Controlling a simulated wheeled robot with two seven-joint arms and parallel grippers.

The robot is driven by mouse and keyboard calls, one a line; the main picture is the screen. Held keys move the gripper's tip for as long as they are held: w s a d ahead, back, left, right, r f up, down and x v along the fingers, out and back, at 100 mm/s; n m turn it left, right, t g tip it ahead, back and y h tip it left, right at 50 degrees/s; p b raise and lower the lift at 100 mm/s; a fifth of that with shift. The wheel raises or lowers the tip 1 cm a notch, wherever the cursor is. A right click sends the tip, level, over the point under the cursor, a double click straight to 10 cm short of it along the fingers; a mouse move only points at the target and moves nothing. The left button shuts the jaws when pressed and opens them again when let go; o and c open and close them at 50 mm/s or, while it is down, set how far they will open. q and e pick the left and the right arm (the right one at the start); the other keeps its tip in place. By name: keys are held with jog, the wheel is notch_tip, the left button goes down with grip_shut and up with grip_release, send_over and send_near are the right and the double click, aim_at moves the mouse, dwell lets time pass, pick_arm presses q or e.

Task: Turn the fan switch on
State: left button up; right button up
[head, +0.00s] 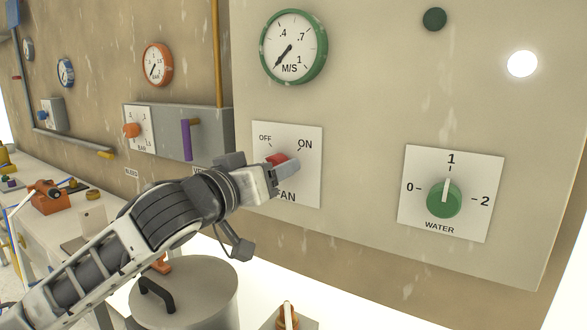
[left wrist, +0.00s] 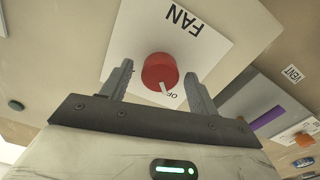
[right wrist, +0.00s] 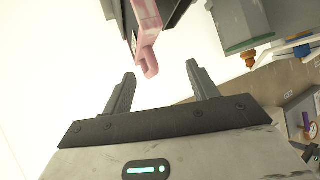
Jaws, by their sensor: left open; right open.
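The fan switch is a red round knob (head: 276,159) on a white plate (head: 309,140) marked OFF, ON and FAN. In the left wrist view the knob (left wrist: 160,69) shows a white pointer line towards the OFF lettering; the ON mark is hidden there. My left gripper (head: 283,167) is at the plate, open, with one finger on each side of the knob (left wrist: 158,74). I cannot tell whether the fingers touch it. In the head view the gripper covers part of the knob. My right gripper (right wrist: 161,72) is open and empty, and out of the head view.
A green M/S gauge (head: 293,47) hangs above the fan plate, its needle at the low end. A green WATER knob (head: 444,200) at right points to 1. A lidded grey drum (head: 190,295) stands below my left arm. A pink hooked part (right wrist: 148,45) is near my right gripper.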

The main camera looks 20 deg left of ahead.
pick_arm(q)
jog(key=shift+w, duration=0.4)
pick_arm(e)
jog(key=shift+w+d, duration=0.1)
pick_arm(q)
jog(key=c, duration=1)
jog(key=shift+o, duration=0.2)
